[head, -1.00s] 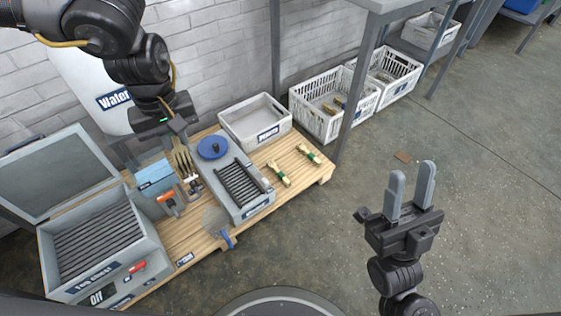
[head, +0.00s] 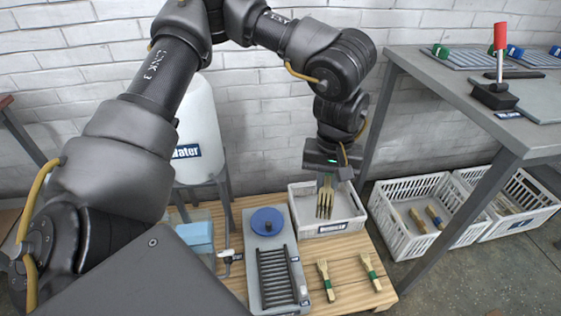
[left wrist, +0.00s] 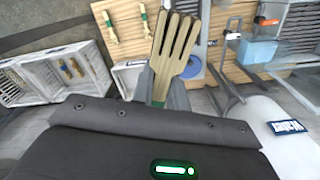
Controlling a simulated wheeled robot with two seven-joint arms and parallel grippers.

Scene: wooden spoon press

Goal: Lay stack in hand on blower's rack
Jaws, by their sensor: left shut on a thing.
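My left gripper (head: 335,174) is shut on a stack of pale wooden forks (head: 325,200), held tines down above the labelled white tray. In the left wrist view the stack (left wrist: 176,52) stands between the gripper's fingers (left wrist: 163,90), with a green band low on it. The blower (head: 253,270) is a grey unit on the wooden pallet, with a blue round part (head: 267,221) at its back. Its dark slatted rack (head: 277,276) looks empty and lies left of and nearer than the stack. My right gripper is out of view.
The white tray (head: 310,229) is behind the blower's right side. Two green-banded bundles (head: 325,280) (head: 371,271) lie on the pallet. White crates (head: 396,237) and a grey table (head: 432,85) stand to the right. A water tank (head: 198,125) stands behind left.

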